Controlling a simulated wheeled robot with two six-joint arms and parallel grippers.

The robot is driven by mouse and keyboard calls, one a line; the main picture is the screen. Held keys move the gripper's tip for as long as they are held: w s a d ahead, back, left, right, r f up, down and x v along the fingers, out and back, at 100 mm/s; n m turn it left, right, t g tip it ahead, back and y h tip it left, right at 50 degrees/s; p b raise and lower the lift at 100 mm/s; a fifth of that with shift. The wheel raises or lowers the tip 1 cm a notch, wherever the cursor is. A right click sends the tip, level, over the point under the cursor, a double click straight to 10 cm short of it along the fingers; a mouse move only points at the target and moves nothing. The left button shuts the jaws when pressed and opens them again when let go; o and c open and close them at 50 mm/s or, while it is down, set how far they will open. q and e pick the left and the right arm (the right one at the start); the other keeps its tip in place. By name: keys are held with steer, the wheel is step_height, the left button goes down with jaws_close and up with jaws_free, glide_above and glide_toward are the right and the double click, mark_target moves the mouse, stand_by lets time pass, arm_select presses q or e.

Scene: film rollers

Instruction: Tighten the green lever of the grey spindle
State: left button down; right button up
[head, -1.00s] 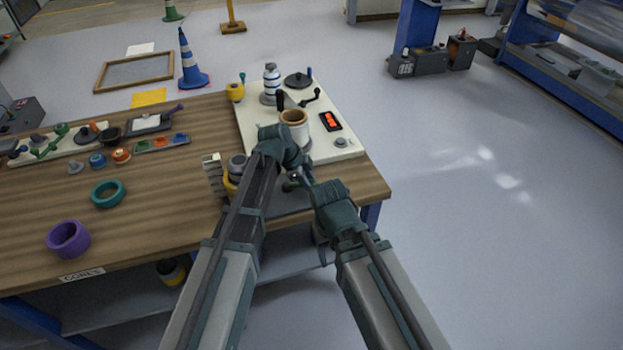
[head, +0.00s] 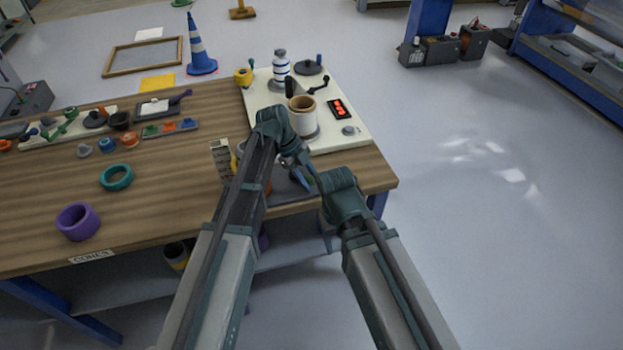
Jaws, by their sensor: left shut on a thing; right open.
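My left gripper (head: 303,176) points down over the grey plate (head: 284,190) at the front right of the table. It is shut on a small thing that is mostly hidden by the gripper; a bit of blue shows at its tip. My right gripper (head: 322,205) is open, just right of and lower than the left one, near the table's front edge. I cannot make out the grey spindle or its green lever for certain. Small green parts (head: 70,113) show on the cream board (head: 38,140) at the far left of the table.
A cream machine board (head: 355,128) carries a white roll (head: 302,118), a striped bottle-like part (head: 281,66), a crank and a red display (head: 341,108).

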arm_select(q)
steer(key=shift+a, duration=0.1)
stand_by(0.3)
steer(key=c, duration=0.5)
jaws_free()
steer(key=shift+c, duration=0.2)
steer(key=p+v, duration=1.2)
steer(key=v, duration=0.1)
steer(key=shift+a+r+p, duration=0.15)
steer(key=shift+r+p, duration=0.15)
steer(key=shift+r, duration=0.05)
